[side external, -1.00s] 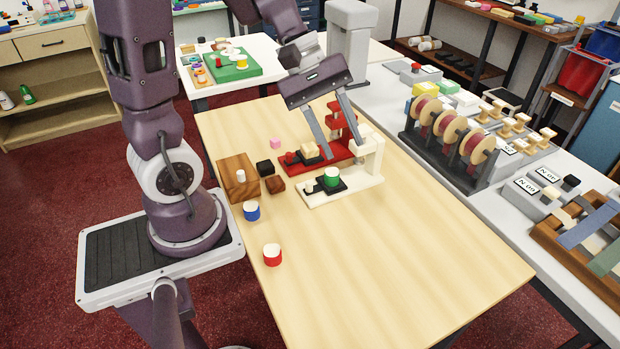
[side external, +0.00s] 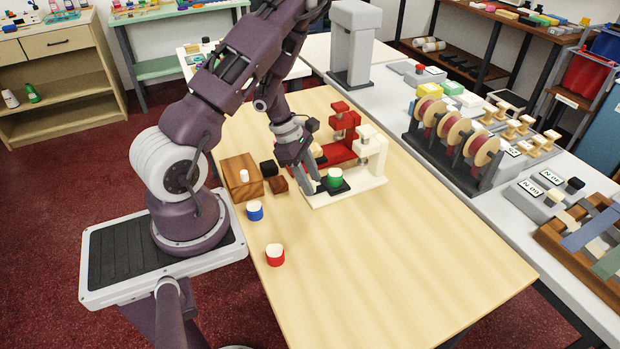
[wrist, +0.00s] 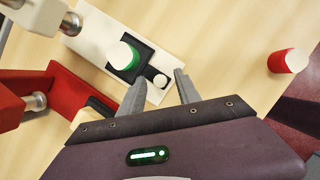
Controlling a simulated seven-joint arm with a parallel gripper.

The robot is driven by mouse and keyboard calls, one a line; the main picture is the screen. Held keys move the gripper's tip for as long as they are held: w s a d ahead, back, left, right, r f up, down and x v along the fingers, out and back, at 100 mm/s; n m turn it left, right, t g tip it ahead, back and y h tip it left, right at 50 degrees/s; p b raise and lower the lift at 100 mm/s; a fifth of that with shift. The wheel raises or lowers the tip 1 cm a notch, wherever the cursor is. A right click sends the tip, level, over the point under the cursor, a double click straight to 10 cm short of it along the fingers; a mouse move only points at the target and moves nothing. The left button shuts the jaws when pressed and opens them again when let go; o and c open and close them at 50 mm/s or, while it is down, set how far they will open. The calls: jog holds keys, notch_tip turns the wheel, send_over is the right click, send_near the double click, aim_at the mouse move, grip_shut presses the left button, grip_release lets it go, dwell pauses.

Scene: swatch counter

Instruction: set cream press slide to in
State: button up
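The cream press (side external: 362,178) stands on the table, with its upright and head at the right end of its base. Its black slide (side external: 343,185) lies on the base, clear of the head, and carries a green block with a white top (side external: 334,177). The slide's small round cream knob (wrist: 160,81) shows in the wrist view, at the end away from the head. My gripper (side external: 313,189) is low at this knob end; it also shows in the wrist view (wrist: 161,80). Its fingers are apart, one tip on each side of the knob. Contact cannot be told.
A red press (side external: 344,148) stands just behind, close to my gripper. A wooden block with a white knob (side external: 243,176) and small dark blocks are at left. Blue (side external: 255,211) and red (side external: 275,255) white-topped cylinders stand in front. The near right table is clear.

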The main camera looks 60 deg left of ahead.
jog(key=shift+c, duration=0.2)
grip_shut()
jog(key=shift+w, duration=0.15)
dwell(1.0)
